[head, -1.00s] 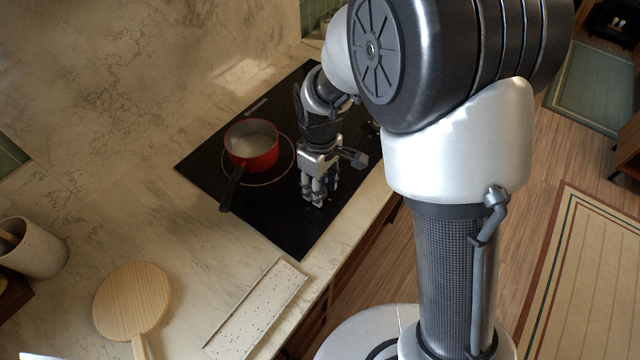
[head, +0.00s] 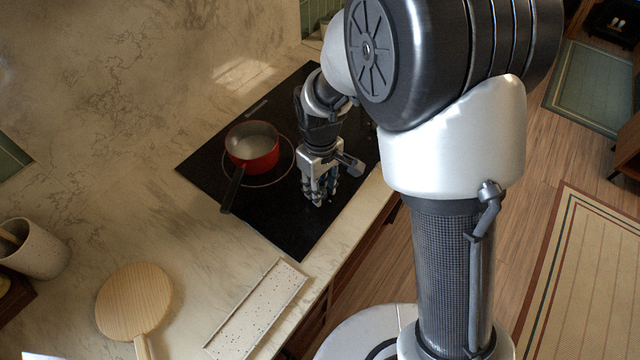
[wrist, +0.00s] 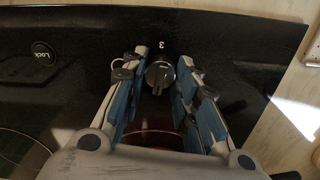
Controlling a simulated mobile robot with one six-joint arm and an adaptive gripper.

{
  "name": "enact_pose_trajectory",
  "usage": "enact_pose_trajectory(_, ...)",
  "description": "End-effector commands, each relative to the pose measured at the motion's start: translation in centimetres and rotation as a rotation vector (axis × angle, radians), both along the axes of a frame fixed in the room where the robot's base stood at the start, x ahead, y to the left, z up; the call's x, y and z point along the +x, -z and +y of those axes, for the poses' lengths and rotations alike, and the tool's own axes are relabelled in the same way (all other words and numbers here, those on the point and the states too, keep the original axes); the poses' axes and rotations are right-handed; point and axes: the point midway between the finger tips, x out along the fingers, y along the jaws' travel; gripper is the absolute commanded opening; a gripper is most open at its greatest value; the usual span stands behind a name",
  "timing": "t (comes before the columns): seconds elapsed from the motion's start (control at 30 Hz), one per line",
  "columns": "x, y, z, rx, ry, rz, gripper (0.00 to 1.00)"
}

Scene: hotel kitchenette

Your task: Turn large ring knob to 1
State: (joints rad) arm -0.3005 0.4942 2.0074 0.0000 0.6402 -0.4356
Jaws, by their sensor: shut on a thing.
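My gripper (wrist: 163,66) is over the front part of the black glass cooktop (head: 284,226), pointing down. It also shows in the head view (head: 319,201). Its two fingers stand on either side of a small dark round knob (wrist: 159,76) and are shut on it. A white figure 3 (wrist: 162,44) is printed on the glass just above the knob in the wrist view. The knob's pointer mark is too small to read surely. In the head view my gripper hides the knob.
A red saucepan (head: 254,150) stands on a ring-marked zone left of my gripper, handle toward the front left. A round Lock button (wrist: 42,53) is left of the knob. A speckled tray (head: 257,309) and wooden paddle board (head: 134,301) lie on the counter nearby.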

Motion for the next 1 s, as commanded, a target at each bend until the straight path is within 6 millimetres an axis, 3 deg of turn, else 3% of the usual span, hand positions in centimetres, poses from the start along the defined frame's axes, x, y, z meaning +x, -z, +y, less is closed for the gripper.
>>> enact_pose_trajectory(0.6, 0.01, -0.13, 0.0, 0.0, 0.561, 0.0, 0.04)
enact_pose_trajectory(1.0, 0.03, -0.07, 0.01, 0.001, 0.807, -0.001, 0.04)
